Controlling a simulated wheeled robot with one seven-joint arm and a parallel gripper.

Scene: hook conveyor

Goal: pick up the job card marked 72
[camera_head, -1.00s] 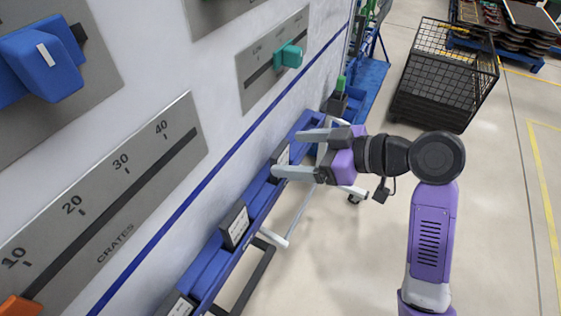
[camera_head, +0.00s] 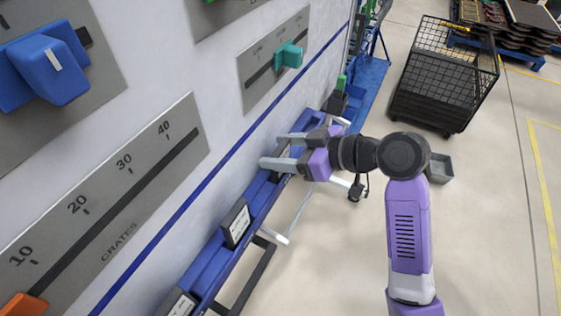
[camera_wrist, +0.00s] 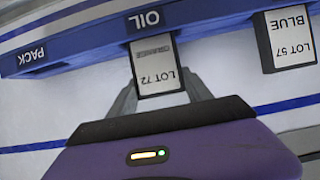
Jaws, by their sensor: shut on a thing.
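The job card marked LOT 72 (camera_wrist: 158,66) is a white label in a dark frame, at the OIL place of the blue rail (camera_wrist: 105,46) in the wrist view. My gripper (camera_head: 272,151) is at the wall-side rail in the head view. In the wrist view my gripper (camera_wrist: 160,92) has one finger against each side of the card and is shut on it. The card still sits against the rail. In the head view the fingers largely hide it.
A card marked LOT 57 BLUE (camera_wrist: 287,40) stands right of card 72 in the wrist view. Another card (camera_head: 236,223) stands nearer along the rail. A teal slider (camera_head: 289,55) juts from the wall above. A black mesh cage (camera_head: 440,85) stands on the floor behind.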

